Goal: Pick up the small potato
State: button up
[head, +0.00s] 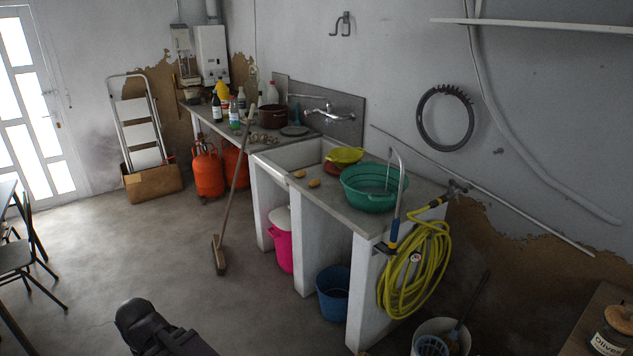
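Two small yellow-brown lumps that look like potatoes lie on the front edge of the counter, just before the white sink. One potato (300,173) is farther back and to the left and looks slightly smaller. The other potato (314,183) lies nearer, to the right. They are apart from each other, and both are small in the picture. A dark part of my arm shows at the bottom left of the middle, on the floor side, well away from the counter. My gripper's fingers do not show.
A broom (219,257) leans against the counter on the left. A coiled yellow hose (415,272) hangs at the counter's near end. The floor before the counter is mostly clear.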

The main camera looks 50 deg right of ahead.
aim_at(315, 183)
jog(key=z, duration=0.25)
jog(key=i, duration=1.5)
jog(key=z, duration=1.05)
jog(key=i, duration=0.5)
jog(key=z, duration=0.7)
jog(key=i, duration=0.55)
jog(key=z, duration=0.35)
